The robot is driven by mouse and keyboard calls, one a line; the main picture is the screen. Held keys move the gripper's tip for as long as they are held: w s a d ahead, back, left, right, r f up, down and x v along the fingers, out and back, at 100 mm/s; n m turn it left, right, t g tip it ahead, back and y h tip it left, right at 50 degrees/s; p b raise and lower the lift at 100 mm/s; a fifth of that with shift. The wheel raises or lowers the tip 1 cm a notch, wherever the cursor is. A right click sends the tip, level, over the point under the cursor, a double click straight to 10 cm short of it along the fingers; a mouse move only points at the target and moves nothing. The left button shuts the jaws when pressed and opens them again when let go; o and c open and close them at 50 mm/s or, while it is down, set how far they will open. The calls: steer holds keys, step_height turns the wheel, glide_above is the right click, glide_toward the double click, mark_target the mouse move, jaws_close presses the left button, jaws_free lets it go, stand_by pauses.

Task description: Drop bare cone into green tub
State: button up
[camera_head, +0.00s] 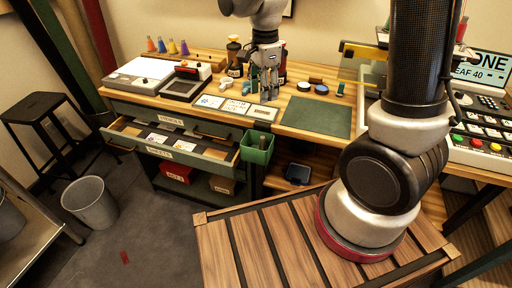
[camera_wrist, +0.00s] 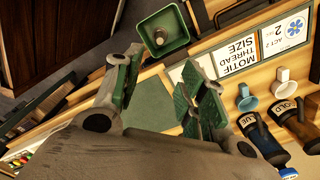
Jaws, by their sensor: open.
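The green tub (camera_head: 248,154) hangs at the front edge of the table, right of the open drawer. It also shows at the top of the wrist view (camera_wrist: 177,44). A small greyish object (camera_wrist: 159,37) is inside the tub and looks like a bare cone; its top also shows in the head view (camera_head: 262,142). My gripper (camera_head: 265,92) is above the table, behind the tub and over the row of cards. In the wrist view its fingers (camera_wrist: 162,68) are apart with nothing between them, and the tub lies beyond the tips.
Several coloured cones (camera_head: 172,47) stand at the back left. Labelled cards (camera_head: 235,106) line the table front, beside a green mat (camera_head: 318,117). White and blue mugs (camera_wrist: 282,80) and labelled bottles (camera_wrist: 262,138) stand near my gripper. The drawer (camera_head: 165,145) is pulled out.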

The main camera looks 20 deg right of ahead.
step_height(320, 180, up, 6)
steer(key=shift+f, duration=0.25)
steer(key=s+d+r+n+t, duration=0.2)
steer(key=s+d+r+n, duration=0.3)
steer(key=s+d+n, duration=0.2)
steer(key=s+d+r+n+t, duration=0.2)
steer(key=s+d+r+n, duration=0.2)
steer(key=s+d+n, duration=0.4)
steer(key=s+n, duration=0.1)
steer(key=s, duration=0.3)
steer(key=shift+r, duration=0.35)
